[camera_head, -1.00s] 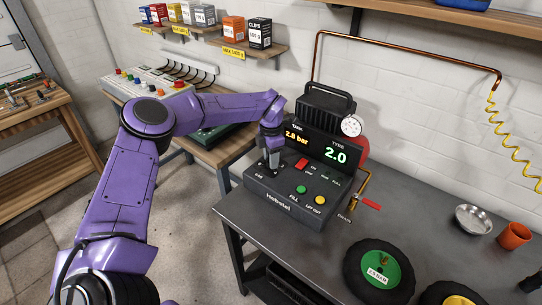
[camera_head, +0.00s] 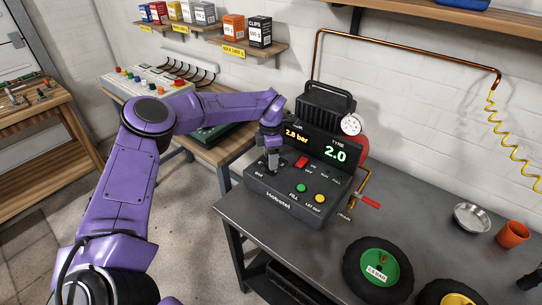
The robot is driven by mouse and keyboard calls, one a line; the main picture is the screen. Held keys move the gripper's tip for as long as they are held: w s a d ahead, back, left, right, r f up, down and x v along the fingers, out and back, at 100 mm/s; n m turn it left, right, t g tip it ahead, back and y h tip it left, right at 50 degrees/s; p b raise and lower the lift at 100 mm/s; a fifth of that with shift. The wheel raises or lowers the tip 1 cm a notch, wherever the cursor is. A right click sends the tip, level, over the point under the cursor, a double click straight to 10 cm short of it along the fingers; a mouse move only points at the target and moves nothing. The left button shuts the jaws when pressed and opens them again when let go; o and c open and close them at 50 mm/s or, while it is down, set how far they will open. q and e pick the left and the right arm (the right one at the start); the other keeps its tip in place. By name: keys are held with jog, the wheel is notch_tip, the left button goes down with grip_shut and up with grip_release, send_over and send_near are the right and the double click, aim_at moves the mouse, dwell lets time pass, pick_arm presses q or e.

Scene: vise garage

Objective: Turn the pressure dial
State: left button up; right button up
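The black compressor unit (camera_head: 300,197) stands on the grey table, its sloped panel facing me. Its displays read 2.8 bar in orange and TYRE 2.0 in green. My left gripper (camera_head: 272,168) points down at the left part of the panel, above the BAR label. The pressure dial there is hidden by the gripper, so I cannot tell whether the fingers are shut on it. A red switch (camera_head: 301,162), a green FILL button (camera_head: 301,188) and a yellow LET OUT button (camera_head: 320,198) are to the right of the gripper. My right gripper is not in view.
A round gauge (camera_head: 351,124) and a red-handled valve (camera_head: 370,202) are at the unit's right. Wheels with a green hub (camera_head: 385,267) and a yellow hub lie at the front. A metal bowl (camera_head: 471,218) and an orange cup (camera_head: 512,234) stand farther right. The table's middle is clear.

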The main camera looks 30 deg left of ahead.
pick_arm(q)
notch_tip(320, 180, up, 10)
jog(key=b, duration=0.1)
jog(key=shift+r+b, duration=0.25)
jog(key=shift+b, duration=0.15)
dwell(0.5)
